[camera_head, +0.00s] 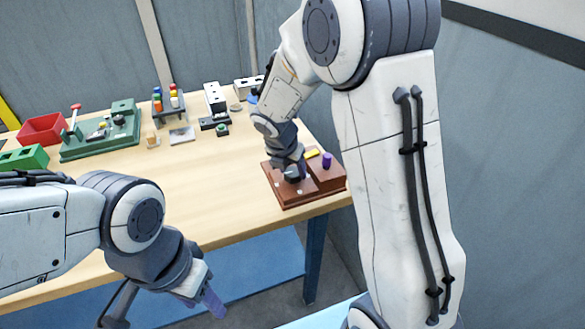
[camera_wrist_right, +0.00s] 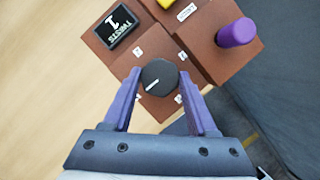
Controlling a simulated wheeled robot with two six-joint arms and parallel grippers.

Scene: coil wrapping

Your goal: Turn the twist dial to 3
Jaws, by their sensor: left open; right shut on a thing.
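The twist dial (camera_wrist_right: 160,77) is a round black knob on a brown box (camera_wrist_right: 130,68), with several small white tags around it. Its white pointer line points to the lower left in the right wrist view. A small black screen (camera_wrist_right: 117,26) on the box shows upside-down lettering that seems to read "TWISTS" and "1". My right gripper (camera_wrist_right: 160,75) has its purple fingers on both sides of the dial and is shut on it. In the head view, the right gripper (camera_head: 291,173) is over the box and hides the dial. My left gripper (camera_head: 212,303) is open and empty, in front of the table.
A purple knob (camera_wrist_right: 237,33) and a yellow part (camera_wrist_right: 180,3) stand on the box beside the dial. A red bin (camera_head: 42,130), a green board (camera_head: 100,140) and a rack (camera_head: 169,105) stand toward the table's back. The middle of the table (camera_head: 200,185) is clear.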

